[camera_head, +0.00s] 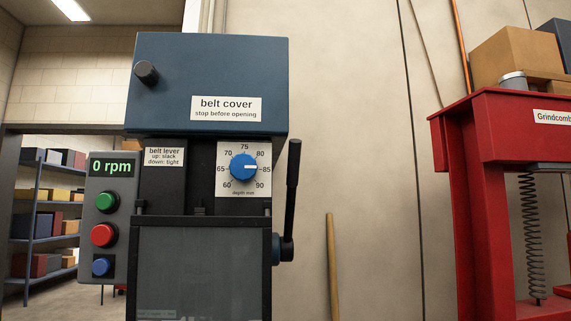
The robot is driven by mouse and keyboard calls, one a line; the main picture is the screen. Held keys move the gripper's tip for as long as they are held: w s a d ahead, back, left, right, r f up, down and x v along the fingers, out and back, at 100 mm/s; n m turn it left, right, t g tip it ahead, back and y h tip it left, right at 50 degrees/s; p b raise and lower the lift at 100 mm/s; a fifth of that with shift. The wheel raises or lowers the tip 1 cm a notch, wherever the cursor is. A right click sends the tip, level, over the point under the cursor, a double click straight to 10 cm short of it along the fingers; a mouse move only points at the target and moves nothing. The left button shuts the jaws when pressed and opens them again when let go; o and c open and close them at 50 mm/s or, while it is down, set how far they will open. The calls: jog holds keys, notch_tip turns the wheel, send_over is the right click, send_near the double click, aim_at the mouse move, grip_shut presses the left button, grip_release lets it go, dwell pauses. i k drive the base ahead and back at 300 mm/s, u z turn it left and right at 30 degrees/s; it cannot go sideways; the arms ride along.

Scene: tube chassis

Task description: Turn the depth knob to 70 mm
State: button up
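The depth knob (240,168) is a round blue knob in the middle of a white dial plate (228,190) marked "depth mm". The scale runs from 60 at lower left, over 75 at the top, to 90 at lower right. The knob's white pointer line points right, at about the 85 mark. The 70 mark is at the upper left of the knob. The plate is on the front of a drill-like machine, below its blue belt cover (165,115). My gripper is not in view, and nothing touches the knob.
A black lever (292,175) stands upright just right of the dial. Left is a control box (98,225) reading "0 rpm" with green, red and blue buttons. A dark guard panel (200,260) is below.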

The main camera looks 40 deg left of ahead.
aim_at(244, 167)
jog(key=z, duration=2)
jog(key=k, duration=2.05)
jog(key=u, duration=2.45)
jog(key=i, duration=0.5)
jog(key=u, duration=0.6)
jog(key=k, duration=0.5)
